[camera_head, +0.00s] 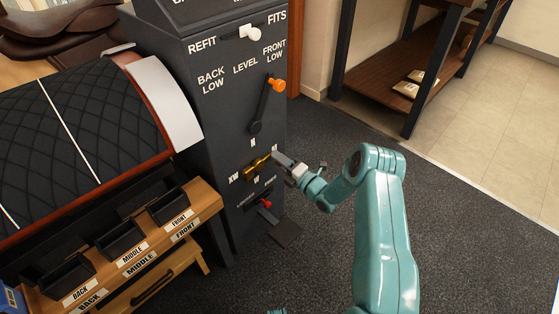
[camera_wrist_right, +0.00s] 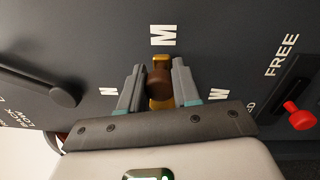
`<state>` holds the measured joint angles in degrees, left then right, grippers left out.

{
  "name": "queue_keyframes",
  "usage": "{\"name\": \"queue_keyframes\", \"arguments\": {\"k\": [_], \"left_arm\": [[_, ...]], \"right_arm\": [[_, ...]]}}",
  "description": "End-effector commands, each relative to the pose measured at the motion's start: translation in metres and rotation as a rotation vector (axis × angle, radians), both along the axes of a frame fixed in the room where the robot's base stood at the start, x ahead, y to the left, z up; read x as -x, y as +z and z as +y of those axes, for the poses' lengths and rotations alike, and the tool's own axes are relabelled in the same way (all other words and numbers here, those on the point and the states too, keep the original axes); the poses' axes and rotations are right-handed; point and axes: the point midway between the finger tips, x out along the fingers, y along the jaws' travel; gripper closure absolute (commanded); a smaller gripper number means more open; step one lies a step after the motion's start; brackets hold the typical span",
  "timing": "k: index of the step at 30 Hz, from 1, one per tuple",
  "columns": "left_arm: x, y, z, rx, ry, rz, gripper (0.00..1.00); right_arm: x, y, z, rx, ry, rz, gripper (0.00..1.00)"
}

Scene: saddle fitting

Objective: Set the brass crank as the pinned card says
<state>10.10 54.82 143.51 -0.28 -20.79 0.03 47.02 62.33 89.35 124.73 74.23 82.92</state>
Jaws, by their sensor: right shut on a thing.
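The brass crank (camera_head: 254,170) is on the front of the dark grey machine, among the letters N above, XW left, W below and M right. Its arm slants up and right, toward the M side. My right gripper (camera_head: 276,161) is shut on its grip end. In the right wrist view the gripper's fingers (camera_wrist_right: 159,85) stand on either side of the crank's brown knob (camera_wrist_right: 159,82), with M above, N left and W right. The crank's pivot is largely hidden there. The pinned card is not visible in either view. My left gripper is not in view.
Above is an orange-knobbed lever (camera_head: 277,86) at the FRONT LOW side. A white knob (camera_head: 252,33) sits between REFIT and FITS. Below is a red-knobbed lever (camera_head: 266,204); labelled bins (camera_head: 120,239) and a quilted black saddle form (camera_head: 80,125) stand left. Carpet right is clear.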

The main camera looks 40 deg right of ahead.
Motion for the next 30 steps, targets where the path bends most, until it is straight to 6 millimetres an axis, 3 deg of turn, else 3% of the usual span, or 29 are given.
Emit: {"name": "queue_keyframes", "arguments": {"k": [15, 16, 18, 30], "left_arm": [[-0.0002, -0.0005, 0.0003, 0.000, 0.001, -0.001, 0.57], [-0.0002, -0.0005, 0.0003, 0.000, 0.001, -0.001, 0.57], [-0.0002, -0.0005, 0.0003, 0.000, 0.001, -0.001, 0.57], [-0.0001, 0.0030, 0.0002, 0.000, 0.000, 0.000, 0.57]], "right_arm": [[0.0004, -0.0020, -0.0002, -0.021, -0.001, 0.003, 1.00], [0.0004, -0.0019, -0.0001, -0.021, -0.001, 0.003, 0.65], [0.0004, -0.0019, -0.0001, -0.021, -0.001, 0.002, 0.44], [0.0082, -0.0007, -0.0012, -0.020, -0.001, 0.003, 0.44]]}}
